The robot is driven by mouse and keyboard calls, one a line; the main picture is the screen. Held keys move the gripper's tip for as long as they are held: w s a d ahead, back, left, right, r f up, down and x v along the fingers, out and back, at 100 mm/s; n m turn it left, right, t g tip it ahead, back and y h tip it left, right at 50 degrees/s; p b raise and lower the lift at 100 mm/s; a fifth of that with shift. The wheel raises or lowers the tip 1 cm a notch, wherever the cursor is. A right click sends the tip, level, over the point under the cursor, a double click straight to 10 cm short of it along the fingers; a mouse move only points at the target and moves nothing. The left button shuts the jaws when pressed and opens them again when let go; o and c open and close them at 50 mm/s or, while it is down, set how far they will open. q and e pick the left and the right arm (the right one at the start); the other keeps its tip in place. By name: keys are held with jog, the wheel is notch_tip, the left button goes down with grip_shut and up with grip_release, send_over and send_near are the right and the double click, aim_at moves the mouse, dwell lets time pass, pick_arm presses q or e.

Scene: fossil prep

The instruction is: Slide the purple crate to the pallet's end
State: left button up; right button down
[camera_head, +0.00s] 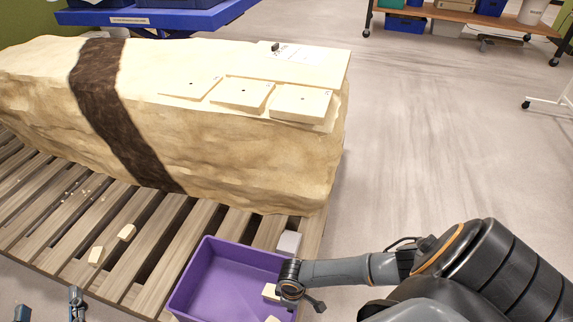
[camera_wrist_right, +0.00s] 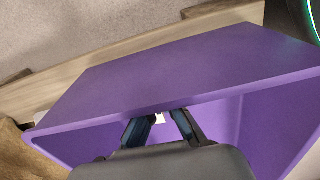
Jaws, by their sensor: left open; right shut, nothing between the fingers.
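The purple crate (camera_head: 222,278) sits on the slatted wooden pallet (camera_head: 203,222) at its near right part, below the big stone block. Pale pieces lie inside the crate. My right gripper (camera_head: 290,288) is at the crate's right wall, shut and holding nothing. In the right wrist view its fingers (camera_wrist_right: 162,118) are close to the rim of the purple crate (camera_wrist_right: 190,70); whether they touch the wall I cannot tell. My left gripper (camera_head: 48,304) is open and empty at the bottom left, its two fingers well apart, left of the crate.
A large pale stone block (camera_head: 240,150) with a dark band lies on the pallet behind the crate. A small grey block (camera_head: 289,242) is beside the crate's back right corner. Loose pale chips (camera_head: 126,232) lie on the slats at left. The floor (camera_head: 430,150) at right is clear.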

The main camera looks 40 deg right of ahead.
notch_tip(320, 180, up, 10)
dwell(0.3)
